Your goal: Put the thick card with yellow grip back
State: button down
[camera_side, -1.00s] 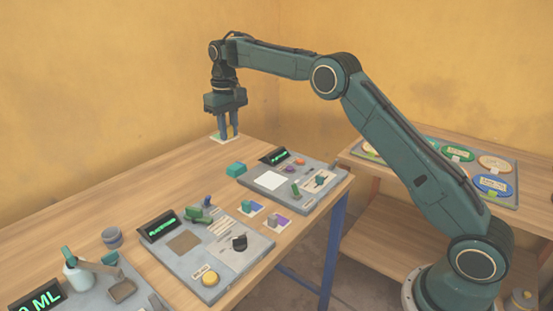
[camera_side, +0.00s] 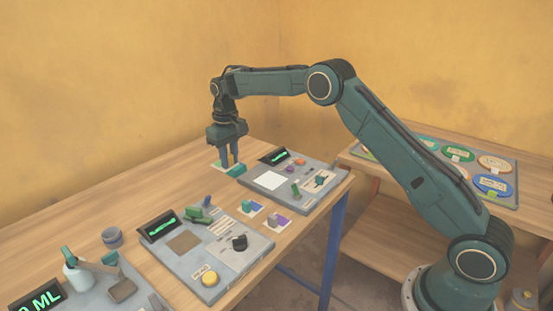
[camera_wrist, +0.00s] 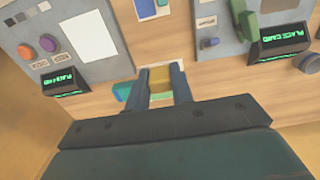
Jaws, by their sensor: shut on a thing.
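The card with the yellow grip shows in the wrist view, its yellow grip (camera_wrist: 161,88) between my two fingers. My gripper (camera_side: 229,163) is shut on that grip and points down at the far part of the table. A pale edge of the card (camera_side: 216,164) shows below the fingers in the side view; most of it is hidden. I cannot tell whether it touches the table. A teal block (camera_side: 238,170) is close beside the card, on its right in the side view.
A grey panel (camera_side: 310,200) with a white square and coloured knobs is to the right. A second panel (camera_side: 207,285) with a green lever stands nearer. The table's far left is clear.

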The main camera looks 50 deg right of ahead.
aim_at(233, 199)
jog(key=shift+f, duration=5.65)
jog(key=shift+f, duration=0.15)
jog(key=c, duration=1.2)
grip_release()
notch_tip(233, 199, up, 11)
jog(key=shift+r, duration=0.65)
